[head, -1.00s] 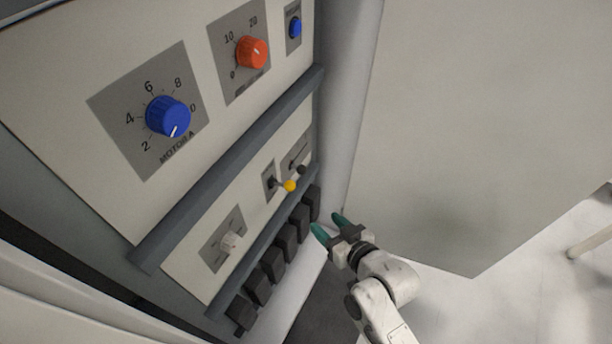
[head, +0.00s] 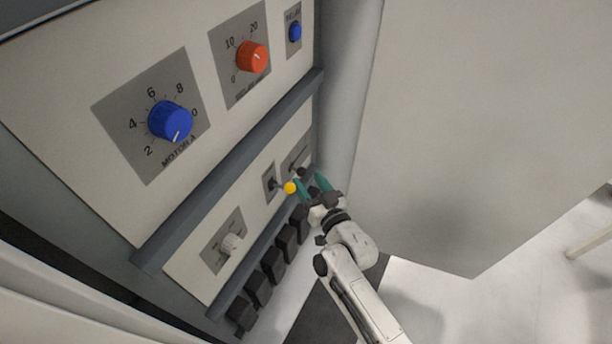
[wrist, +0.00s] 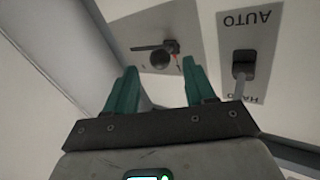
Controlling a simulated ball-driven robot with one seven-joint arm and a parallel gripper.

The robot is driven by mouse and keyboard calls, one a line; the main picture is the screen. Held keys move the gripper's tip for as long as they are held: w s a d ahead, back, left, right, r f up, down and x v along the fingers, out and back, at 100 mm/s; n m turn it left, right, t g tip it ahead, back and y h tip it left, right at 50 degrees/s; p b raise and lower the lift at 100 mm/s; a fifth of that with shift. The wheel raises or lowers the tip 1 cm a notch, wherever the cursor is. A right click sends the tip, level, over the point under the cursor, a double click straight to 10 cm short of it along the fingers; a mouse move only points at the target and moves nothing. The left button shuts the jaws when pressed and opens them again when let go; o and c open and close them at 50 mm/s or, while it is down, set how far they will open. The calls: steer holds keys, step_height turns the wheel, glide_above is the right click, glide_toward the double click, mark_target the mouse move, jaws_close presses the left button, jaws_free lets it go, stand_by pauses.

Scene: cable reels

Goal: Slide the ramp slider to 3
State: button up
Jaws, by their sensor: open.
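A black round knob (head: 302,172) sits on a narrow slot in a grey plate at the right end of the lower panel. It looks like a slider, but I cannot read its label or scale. In the wrist view the knob (wrist: 160,57) shows just beyond and between my fingertips, with a small red mark beside it. My gripper (head: 310,180) is open, its two green fingers pointing at this plate. The wrist view shows the gripper (wrist: 160,75) empty; I cannot tell whether a finger touches the knob.
A yellow-ball lever (head: 291,188) stands close to my left finger; its plate reads AUTO (wrist: 250,18). A pale knob (head: 230,243) sits on the lower left plate. Black blocks (head: 272,262) line the panel's lower edge. A grey rail (head: 230,170) runs above.

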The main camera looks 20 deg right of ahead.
mark_target(298, 171)
steer(key=shift+w+a, duration=0.1)
steer(key=shift+w, duration=1.1)
steer(key=shift+c, duration=0.3)
jaws_close()
